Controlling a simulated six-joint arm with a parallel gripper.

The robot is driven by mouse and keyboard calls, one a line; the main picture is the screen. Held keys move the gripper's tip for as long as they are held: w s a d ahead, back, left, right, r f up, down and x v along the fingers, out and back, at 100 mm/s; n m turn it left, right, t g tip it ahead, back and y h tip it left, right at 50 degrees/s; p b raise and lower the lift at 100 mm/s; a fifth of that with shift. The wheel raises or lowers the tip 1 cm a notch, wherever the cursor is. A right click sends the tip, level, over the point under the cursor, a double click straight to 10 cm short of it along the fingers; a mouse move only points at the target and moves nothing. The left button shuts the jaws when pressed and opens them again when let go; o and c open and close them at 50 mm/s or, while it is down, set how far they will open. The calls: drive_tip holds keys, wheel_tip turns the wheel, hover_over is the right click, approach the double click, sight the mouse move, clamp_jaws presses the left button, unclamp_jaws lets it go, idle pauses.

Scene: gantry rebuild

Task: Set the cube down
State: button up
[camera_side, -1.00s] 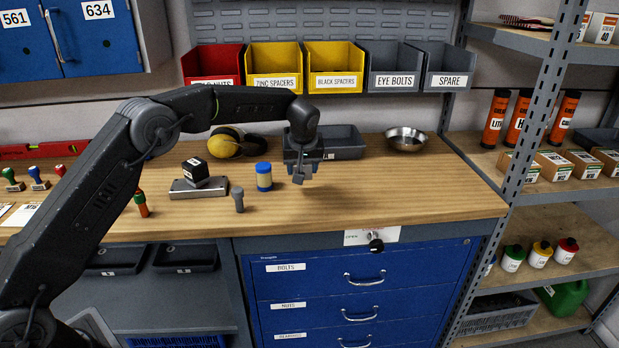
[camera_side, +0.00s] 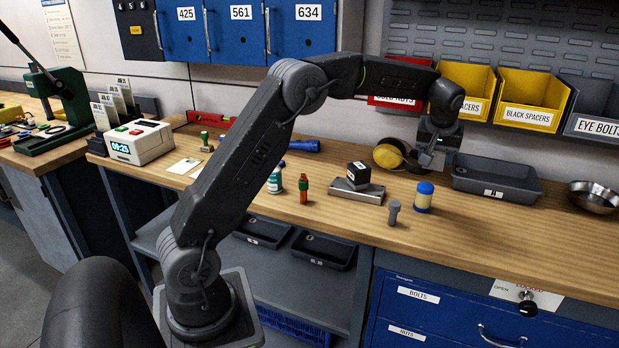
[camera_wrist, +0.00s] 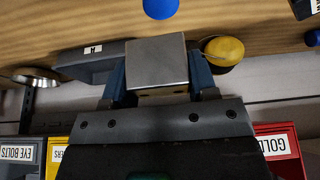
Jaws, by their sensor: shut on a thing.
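A grey metal cube (camera_wrist: 157,62) fills the space between my two fingers in the wrist view, with a finger on each side. In the side view my gripper (camera_side: 433,154) is shut on this cube (camera_side: 427,160), its lower part showing below the fingers. The gripper is over the back of the wooden workbench (camera_side: 470,228), left of a grey tray and behind a blue-capped jar. The cube looks held above the bench top; the exact gap cannot be told.
The grey tray (camera_side: 495,182) and yellow earmuffs (camera_side: 388,156) flank my gripper. The blue-capped jar (camera_side: 424,196), a grey bolt (camera_side: 394,212) and a black block (camera_side: 358,174) on a metal plate (camera_side: 356,193) stand in front. A metal bowl (camera_side: 594,197) is right.

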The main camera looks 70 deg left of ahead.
drive_tip(key=r, duration=0.3)
drive_tip(key=shift+s+a, duration=0.1)
drive_tip(key=shift+a, duration=0.15)
drive_tip(key=s+a+n+g, duration=0.2)
drive_tip(key=s+a+n, duration=0.25)
drive_tip(key=a, duration=0.35)
drive_tip(key=s+a+n+g, duration=0.1)
drive_tip(key=s+a+n, duration=0.4)
drive_tip(key=a, duration=0.4)
drive_tip(key=n+g, duration=0.3)
drive_tip(key=n, duration=0.5)
hover_over(291, 178)
drive_tip(key=f, duration=0.7)
drive_tip(key=w+f, duration=0.1)
drive_tip(key=f, duration=0.3)
drive_tip(key=shift+d+f, duration=0.3)
drive_tip(key=shift+d, duration=0.1)
drive_tip(key=shift+f, duration=2.25)
drive_tip(key=shift+f, duration=0.1)
drive_tip(key=o, duration=1.1)
drive_tip(key=shift+c, duration=0.2)
